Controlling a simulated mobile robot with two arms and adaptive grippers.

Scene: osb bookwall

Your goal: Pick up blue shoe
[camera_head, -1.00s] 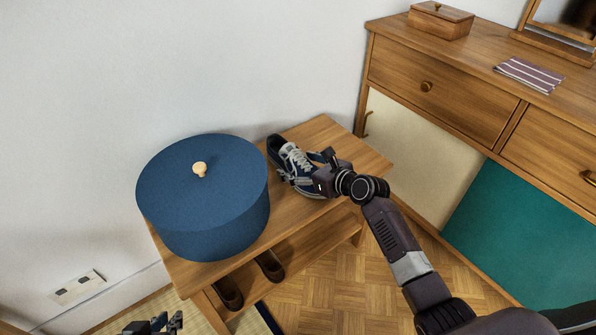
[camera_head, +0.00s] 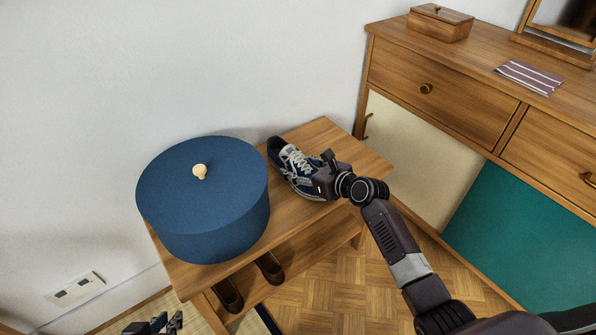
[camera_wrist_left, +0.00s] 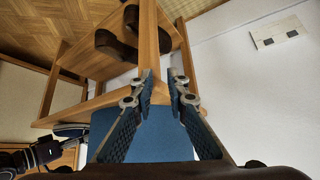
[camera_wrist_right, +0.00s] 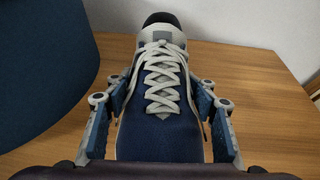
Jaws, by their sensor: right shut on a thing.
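The blue shoe (camera_head: 290,160) with white laces rests on the wooden bench top, to the right of a large round blue box. It also shows in the right wrist view (camera_wrist_right: 158,85), its toe nearest the camera. My right gripper (camera_head: 318,178) is at the front part of the shoe, shut on it with one finger on each side (camera_wrist_right: 160,105). The head view partly hides the fingers and toe behind the gripper. My left gripper (camera_head: 155,325) is at the bottom edge of the head view, empty, its fingers apart in the left wrist view (camera_wrist_left: 160,85).
The blue round box (camera_head: 205,215) with a pale knob stands close to the shoe on the bench (camera_head: 350,150). Brown shoes (camera_head: 270,268) sit on the shelf below. A wooden dresser (camera_head: 450,75) stands at the right. The wall is directly behind the bench.

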